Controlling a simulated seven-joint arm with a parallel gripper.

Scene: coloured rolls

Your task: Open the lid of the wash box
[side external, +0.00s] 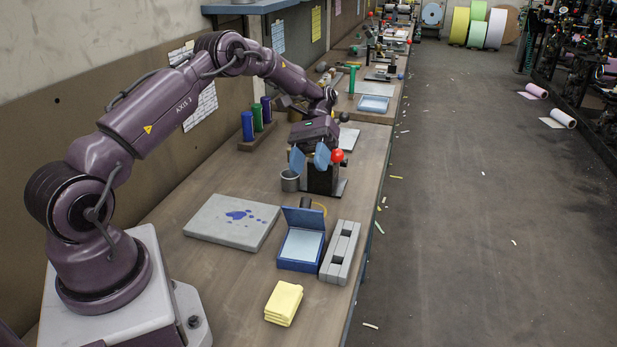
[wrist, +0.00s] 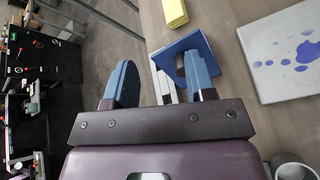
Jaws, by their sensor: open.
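The wash box (side external: 301,265) is a blue open-topped box on the bench with a pale inside. Its blue lid (side external: 304,218) stands raised along the far edge, and the inside shows. A dark knob (side external: 305,203) shows at the lid's far side. In the wrist view the blue lid (wrist: 200,42) is ahead of my fingers, partly covered by the right one, and hides most of the box. My gripper (side external: 309,159) is open with two blue fingers, nothing visible between them. It is beyond the box and above bench height, apart from the lid. It also shows in the wrist view (wrist: 160,65).
A slotted grey block (side external: 340,252) stands right of the box. A yellow cloth (side external: 284,302) lies in front. An ink-spotted slab (side external: 232,222) lies left. A metal cup (side external: 290,181) and a black stand with a red ball (side external: 338,156) are near my gripper.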

